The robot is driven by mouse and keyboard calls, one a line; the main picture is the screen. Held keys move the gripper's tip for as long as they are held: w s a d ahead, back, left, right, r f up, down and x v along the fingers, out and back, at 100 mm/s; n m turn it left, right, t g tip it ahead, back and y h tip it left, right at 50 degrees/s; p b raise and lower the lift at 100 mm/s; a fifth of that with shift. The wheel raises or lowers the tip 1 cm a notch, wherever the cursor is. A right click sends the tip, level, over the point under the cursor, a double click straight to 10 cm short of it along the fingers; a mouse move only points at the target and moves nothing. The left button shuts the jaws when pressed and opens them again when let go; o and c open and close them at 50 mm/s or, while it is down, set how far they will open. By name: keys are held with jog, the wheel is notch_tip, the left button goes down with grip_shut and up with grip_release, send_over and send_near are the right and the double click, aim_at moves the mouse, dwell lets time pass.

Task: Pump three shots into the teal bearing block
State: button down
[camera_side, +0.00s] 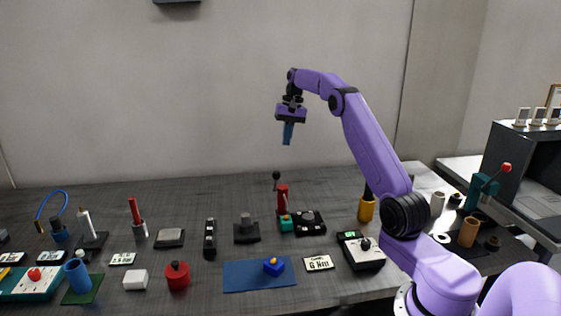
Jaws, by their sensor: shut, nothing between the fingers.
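The teal bearing block (286,224) is small and sits on the grey table, right of centre. A red upright cylinder (282,196) stands just behind it, with a black ball-ended lever (276,176) at its top; it looks like the pump. The block and the cylinder overlap in the picture, so I cannot tell how they meet. My gripper (287,139) points down with its blue fingers shut and empty. It hangs in the air well above the lever and the block, touching nothing.
A black device with dials (310,222) stands right beside the teal block. A dark block with a knob (246,230) is to the left. A blue mat (238,278) with a blue piece (273,266) lies in front. A yellow cylinder (366,208) stands to the right. The back of the table is mostly clear.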

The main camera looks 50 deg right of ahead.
send_near(276, 182)
jog(key=d, duration=0.3)
jog(key=shift+a+f, duration=0.5)
jog(key=shift+a, duration=0.25)
jog(key=shift+a+f, duration=0.55)
jog(key=shift+a, duration=0.2)
jog(key=shift+s+a+f, duration=0.1)
jog(key=shift+s+a, duration=0.1)
